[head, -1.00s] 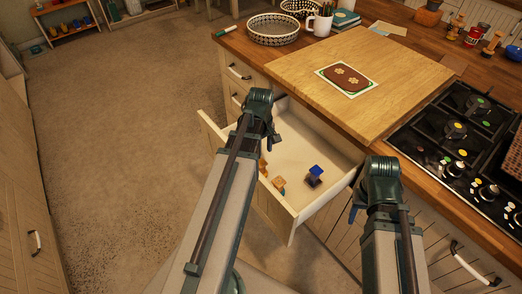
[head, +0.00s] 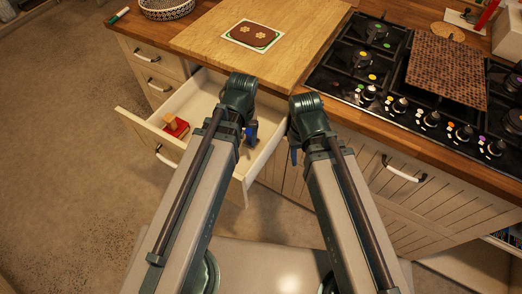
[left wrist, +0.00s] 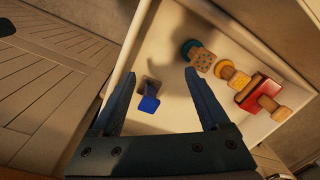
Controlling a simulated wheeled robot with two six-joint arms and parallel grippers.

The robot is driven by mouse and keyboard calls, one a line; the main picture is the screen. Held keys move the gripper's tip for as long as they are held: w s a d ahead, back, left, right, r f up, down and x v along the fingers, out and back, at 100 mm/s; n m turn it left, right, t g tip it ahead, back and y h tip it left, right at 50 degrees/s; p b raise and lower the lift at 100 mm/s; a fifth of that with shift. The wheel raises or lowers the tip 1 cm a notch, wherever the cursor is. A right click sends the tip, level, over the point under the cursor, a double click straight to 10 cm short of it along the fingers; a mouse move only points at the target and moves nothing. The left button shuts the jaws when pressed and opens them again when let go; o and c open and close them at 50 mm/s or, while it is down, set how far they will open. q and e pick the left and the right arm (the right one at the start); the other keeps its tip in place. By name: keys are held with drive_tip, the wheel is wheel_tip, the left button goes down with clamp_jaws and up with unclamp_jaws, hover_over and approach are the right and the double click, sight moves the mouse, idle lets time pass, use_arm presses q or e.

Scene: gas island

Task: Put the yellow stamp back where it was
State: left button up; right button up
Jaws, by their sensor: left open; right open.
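The yellow stamp (left wrist: 229,72), a round yellow disc with a wooden handle, lies in the open drawer (left wrist: 165,42), right of my left gripper (left wrist: 165,75) in the left wrist view. It is hidden in the head view.
A wooden board (head: 205,35) with a picture card (head: 252,35) lies on the counter above the drawer. The gas hob (head: 385,75) is to the right, with a brown woven mat (head: 447,72) on it. Open floor (head: 60,150) lies to the left.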

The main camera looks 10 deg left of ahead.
use_arm(q)
drive_tip(key=s+d+m, duration=0.4)
drive_tip(key=d+m, duration=0.1)
drive_tip(key=d, duration=0.2)
drive_tip(key=shift+m, duration=0.4)
drive_tip(key=shift+s+d+r, duration=0.1)
wheel_tip(320, 180, up, 3)
drive_tip(key=p, duration=0.3)
drive_tip(key=shift+r, duration=0.1)
idle(0.4)
